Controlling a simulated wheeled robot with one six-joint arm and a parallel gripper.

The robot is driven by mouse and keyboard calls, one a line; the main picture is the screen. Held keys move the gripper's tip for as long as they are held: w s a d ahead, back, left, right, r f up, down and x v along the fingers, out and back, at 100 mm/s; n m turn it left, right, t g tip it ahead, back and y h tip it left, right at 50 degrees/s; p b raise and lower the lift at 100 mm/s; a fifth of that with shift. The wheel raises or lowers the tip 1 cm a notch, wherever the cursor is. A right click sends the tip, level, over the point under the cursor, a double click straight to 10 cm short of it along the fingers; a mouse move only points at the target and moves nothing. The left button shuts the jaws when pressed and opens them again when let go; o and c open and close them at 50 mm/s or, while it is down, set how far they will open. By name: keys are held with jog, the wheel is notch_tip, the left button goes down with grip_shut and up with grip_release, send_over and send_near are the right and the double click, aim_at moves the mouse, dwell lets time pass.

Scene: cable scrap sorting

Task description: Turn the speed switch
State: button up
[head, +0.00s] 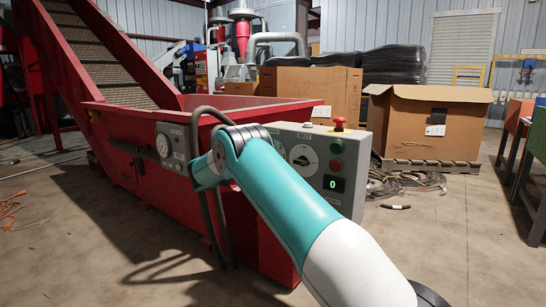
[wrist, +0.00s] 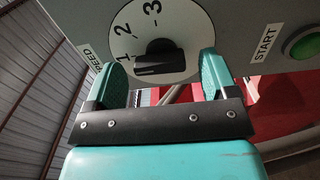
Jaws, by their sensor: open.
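The speed switch is a black knob (wrist: 160,62) on a round white dial marked 1, 2 and 3 in the wrist view. Its bar lies roughly level in that picture; I cannot tell which number it points at. My gripper (wrist: 160,72) is open, with one teal finger at each side of the knob's lower part. I cannot tell whether either finger touches it. In the head view a dial (head: 303,157) shows on the grey control box (head: 350,150), partly covered by my arm. My gripper is hidden there.
A green START button (wrist: 303,43) sits right of the dial. The box also carries a red button (head: 339,123) on top and a display (head: 333,184) reading 0. A red conveyor machine (head: 125,115) stands behind. Loose cables (head: 400,182) lie on the floor, right.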

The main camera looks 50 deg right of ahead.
jog(key=shift+d, duration=0.3)
jog(key=c, duration=0.9)
jog(key=shift+s+f+m+b, duration=0.15)
jog(key=shift+m+b, duration=2.05)
jog(key=shift+m, duration=2.25)
jog(key=shift+f+m+b, duration=0.1)
jog(key=shift+m+b, duration=2.1)
jog(key=shift+m, duration=2.25)
